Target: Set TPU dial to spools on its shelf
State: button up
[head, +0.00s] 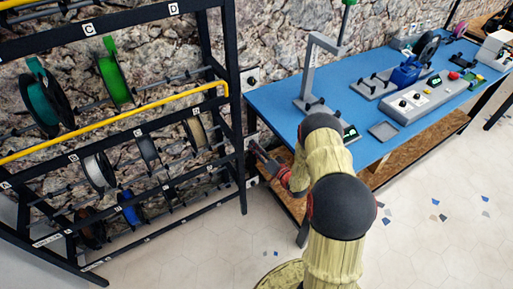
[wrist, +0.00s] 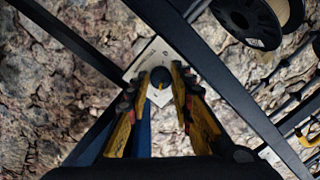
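A dial (wrist: 160,76) with a black knob and a small yellow mark sits on a white plate (wrist: 137,67) in the wrist view. My gripper (wrist: 161,82) has its two yellow-and-black fingers parted on either side of the knob; whether they touch it is unclear. In the head view my gripper (head: 262,158) is low between the rack and the blue table, and the dial there is hidden. The rack (head: 110,135) holds a teal spool (head: 40,98), a green spool (head: 114,80), a white spool (head: 99,172) and a beige spool (head: 196,133). The TPU label is not readable.
Another dial plate (head: 250,79) is on the stone wall above my gripper. The blue table (head: 350,95) with a grey stand (head: 312,75) is close on the right. Black rack bars cross the wrist view, with a spool (wrist: 248,18) at upper right.

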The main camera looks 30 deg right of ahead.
jog(key=o, duration=0.4)
jog(key=s, duration=0.4)
jog(key=s+d, duration=0.1)
jog(key=s, duration=0.7)
jog(key=shift+d, duration=0.3)
jog(key=shift+w, duration=0.1)
